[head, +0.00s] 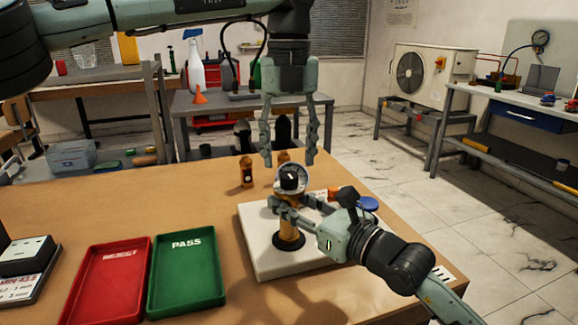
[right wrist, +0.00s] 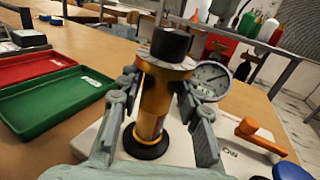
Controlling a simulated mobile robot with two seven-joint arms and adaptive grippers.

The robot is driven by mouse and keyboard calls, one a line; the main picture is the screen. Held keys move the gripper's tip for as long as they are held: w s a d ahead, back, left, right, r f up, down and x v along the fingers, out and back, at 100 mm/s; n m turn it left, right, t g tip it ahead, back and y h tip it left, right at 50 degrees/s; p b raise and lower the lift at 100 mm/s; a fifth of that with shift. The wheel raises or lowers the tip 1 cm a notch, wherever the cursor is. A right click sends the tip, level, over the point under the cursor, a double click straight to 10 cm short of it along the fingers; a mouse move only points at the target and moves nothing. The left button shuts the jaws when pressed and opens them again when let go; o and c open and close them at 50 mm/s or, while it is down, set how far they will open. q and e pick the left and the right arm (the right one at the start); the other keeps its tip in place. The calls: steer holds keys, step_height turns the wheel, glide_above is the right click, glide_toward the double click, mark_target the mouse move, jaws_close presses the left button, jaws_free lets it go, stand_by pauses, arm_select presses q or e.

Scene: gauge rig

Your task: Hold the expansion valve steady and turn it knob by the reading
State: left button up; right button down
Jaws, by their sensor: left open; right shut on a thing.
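The expansion valve (head: 290,226) is a brass-coloured upright body on a white base plate (head: 262,258). Its black knob (head: 291,178) is on top; the knob shows large in the right wrist view (right wrist: 171,43). A round dial gauge (right wrist: 211,80) sits just behind the valve on its right side. My right gripper (head: 275,205) is shut around the valve body below the knob, a finger on each side. My left gripper (head: 288,162) is open and empty, pointing down above and slightly behind the knob. The needle's reading is too small to tell.
A red REJECT tray (head: 107,285) and a green PASS tray (head: 190,275) lie left of the plate. An orange lever (right wrist: 247,128) and a blue round cap (head: 367,204) are at the plate's right.

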mark_target(289, 174)
arm_select(q)
steer(key=shift+f, duration=1.65)
jaws_close()
steer(key=shift+m, duration=0.3)
steer(key=m, duration=1.1)
steer(key=shift+r, duration=0.1)
